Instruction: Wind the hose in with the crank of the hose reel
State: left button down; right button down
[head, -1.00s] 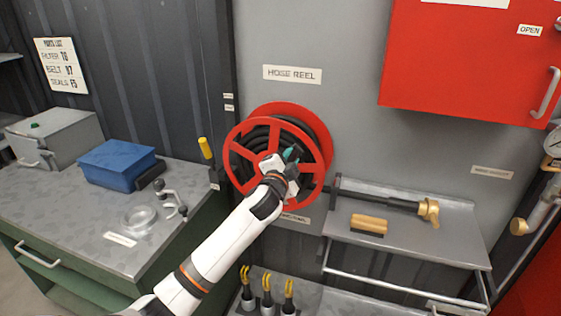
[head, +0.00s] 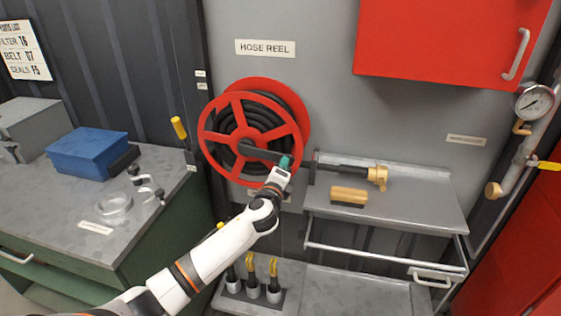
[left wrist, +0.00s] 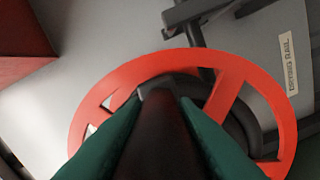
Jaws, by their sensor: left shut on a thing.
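The hose reel (head: 212,120) is a red spoked wheel on the grey wall, with black hose (head: 262,113) coiled inside it. Its dark crank arm (head: 262,153) reaches from the hub toward the right rim. My left gripper (head: 284,164) is at the crank's outer end, in front of the reel's lower right rim. In the left wrist view, its green fingers are shut on the dark crank handle (left wrist: 155,135), with the red rim (left wrist: 235,70) behind. The brass nozzle (head: 377,177) and black hose end lie on the shelf, right of the reel. My right gripper is out of view.
The grey shelf (head: 420,205) right of the reel also holds a wooden-backed brush (head: 348,196). A red cabinet (head: 440,40) hangs at upper right. The workbench (head: 40,195) at left holds a blue box (head: 90,153). Several yellow-topped tools stand below the reel.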

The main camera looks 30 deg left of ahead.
pick_arm(q)
notch_tip(320, 180, down, 7)
jog(key=a+m+b, duration=0.2)
jog(key=m, duration=0.5)
jog(key=shift+s+a, duration=0.35)
jog(key=shift+a, duration=0.05)
jog(key=c, duration=1.2)
grip_release()
jog(key=shift+o, duration=0.2)
jog(key=b+v, duration=0.1)
jog(key=v, duration=1.1)
jog(key=shift+a, duration=0.1)
